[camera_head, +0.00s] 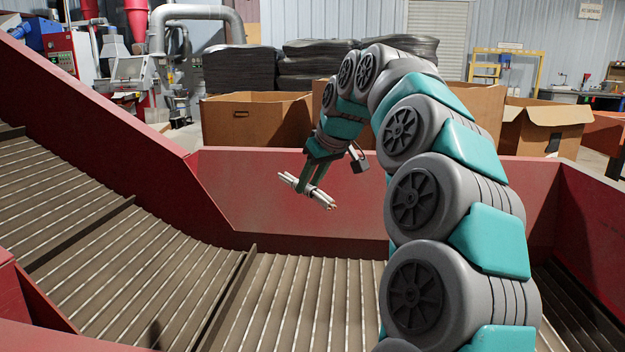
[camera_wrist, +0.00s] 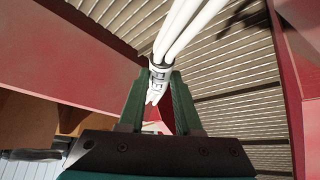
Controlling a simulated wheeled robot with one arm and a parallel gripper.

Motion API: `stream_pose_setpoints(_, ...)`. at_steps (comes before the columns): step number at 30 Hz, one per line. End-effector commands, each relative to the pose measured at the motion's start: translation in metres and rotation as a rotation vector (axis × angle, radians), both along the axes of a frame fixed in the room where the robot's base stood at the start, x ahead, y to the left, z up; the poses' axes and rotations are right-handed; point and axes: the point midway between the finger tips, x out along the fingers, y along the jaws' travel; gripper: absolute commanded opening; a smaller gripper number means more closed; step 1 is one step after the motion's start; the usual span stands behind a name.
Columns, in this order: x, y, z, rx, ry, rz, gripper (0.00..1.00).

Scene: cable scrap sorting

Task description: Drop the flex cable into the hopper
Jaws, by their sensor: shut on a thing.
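The flex cable (camera_head: 308,189) is a short white bundle of several strands with coppery ends at its right. My gripper (camera_head: 312,187) is shut on it near its middle. It is held in the air, tilted down to the right. In the wrist view the cable (camera_wrist: 184,32) runs up and away between the green fingers of my gripper (camera_wrist: 161,78). The red-walled hopper (camera_head: 290,185) with a ribbed, slatted floor lies below. In the head view the cable appears in front of the far wall, above the slatted floor.
A sloped slatted conveyor (camera_head: 70,215) rises at the left with a red side wall. Cardboard boxes (camera_head: 255,119) stand behind the far wall, with black stacked bales (camera_head: 240,68) beyond. My arm hides part of the right side.

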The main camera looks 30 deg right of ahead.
Motion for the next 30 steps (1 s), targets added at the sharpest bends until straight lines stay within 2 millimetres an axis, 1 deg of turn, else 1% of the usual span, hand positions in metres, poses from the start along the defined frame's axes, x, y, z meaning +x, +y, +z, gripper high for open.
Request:
stream_pose_setpoints(5, 0.0, -0.001, -0.01, 0.0, -0.001, 0.006, 0.0)
stream_pose_setpoints(8, 0.0, -0.001, -0.019, 0.0, -0.002, 0.004, 0.0)
stream_pose_setpoints(18, 0.0, -0.001, -0.056, -0.001, 0.001, 0.004, 0.0)
stream_pose_setpoints(22, 0.0, -0.001, -0.061, -0.001, 0.0, 0.004, 0.0)
stream_pose_setpoints(29, 0.0, -0.001, -0.06, -0.001, -0.001, 0.004, 0.0)
stream_pose_setpoints(30, 0.0, -0.001, -0.06, -0.001, -0.001, 0.004, 0.36)
